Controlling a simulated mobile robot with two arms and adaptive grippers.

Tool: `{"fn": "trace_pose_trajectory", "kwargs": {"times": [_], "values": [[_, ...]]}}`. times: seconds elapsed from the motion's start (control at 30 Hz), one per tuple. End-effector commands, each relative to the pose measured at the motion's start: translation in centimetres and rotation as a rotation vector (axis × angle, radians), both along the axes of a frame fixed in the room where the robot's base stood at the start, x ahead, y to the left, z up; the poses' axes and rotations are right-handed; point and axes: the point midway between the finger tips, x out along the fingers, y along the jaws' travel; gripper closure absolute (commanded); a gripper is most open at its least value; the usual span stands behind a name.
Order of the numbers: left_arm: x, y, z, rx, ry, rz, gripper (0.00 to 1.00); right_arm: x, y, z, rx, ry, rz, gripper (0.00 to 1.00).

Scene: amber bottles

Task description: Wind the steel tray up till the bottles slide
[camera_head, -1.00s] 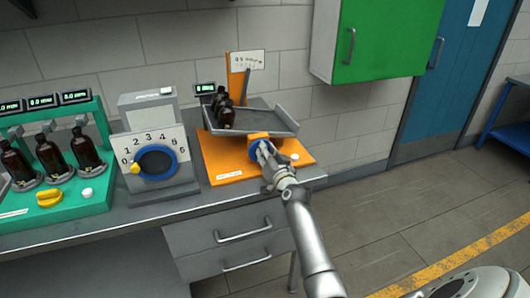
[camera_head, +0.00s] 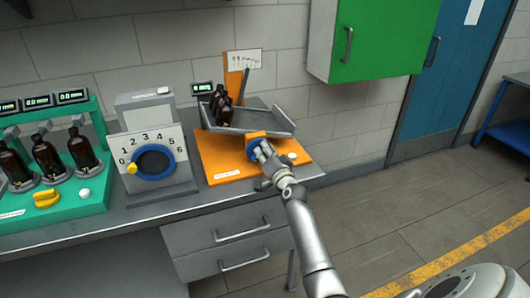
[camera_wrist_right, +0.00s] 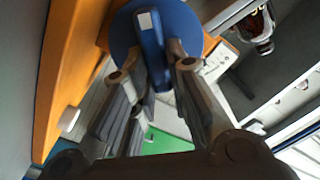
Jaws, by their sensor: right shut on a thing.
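The steel tray (camera_head: 262,121) sits tilted above an orange base (camera_head: 216,167) on the bench. A blue knob (camera_head: 251,148) is on the orange block at the tray's front. My right gripper (camera_head: 262,151) is shut on this knob. In the right wrist view the fingers (camera_wrist_right: 155,75) lie on both sides of the knob's raised bar (camera_wrist_right: 151,45), which has a white mark. One bottle (camera_wrist_right: 258,30) shows at the top right there. My left gripper is not in view.
A grey box (camera_head: 152,165) with a numbered dial stands left of the orange base. A green rack (camera_head: 98,125) with several bottles is at the far left. A green cabinet (camera_head: 385,40) hangs above right. A white button (camera_head: 293,157) is on the base's right side.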

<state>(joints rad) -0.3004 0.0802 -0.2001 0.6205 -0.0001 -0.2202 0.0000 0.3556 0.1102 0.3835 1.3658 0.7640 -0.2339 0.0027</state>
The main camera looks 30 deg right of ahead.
Motion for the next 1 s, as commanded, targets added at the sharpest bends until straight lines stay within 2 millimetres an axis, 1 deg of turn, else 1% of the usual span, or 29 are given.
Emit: {"fn": "trace_pose_trajectory", "kwargs": {"times": [0.17,0.2,0.33,0.63,0.77,0.87,1.0], "values": [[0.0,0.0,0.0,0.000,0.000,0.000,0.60,0.0,0.0,-0.1,-0.002,0.002,0.000,1.00],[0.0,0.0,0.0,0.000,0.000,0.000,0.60,0.0,0.0,-0.1,-0.002,0.002,0.000,0.79],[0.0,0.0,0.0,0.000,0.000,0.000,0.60,0.0,0.0,-0.1,-0.002,0.002,0.000,0.62],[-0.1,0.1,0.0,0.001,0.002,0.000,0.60,0.0,0.0,0.0,-0.003,0.001,0.000,0.62],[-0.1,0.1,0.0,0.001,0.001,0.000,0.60,-0.5,0.2,-0.1,-0.002,0.001,0.001,0.62],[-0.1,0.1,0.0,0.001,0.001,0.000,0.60,-1.5,0.4,-0.1,-0.002,0.001,0.001,0.62],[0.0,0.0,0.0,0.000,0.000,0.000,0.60,-3.5,0.8,-0.2,-0.002,0.003,-0.001,0.62]]}}
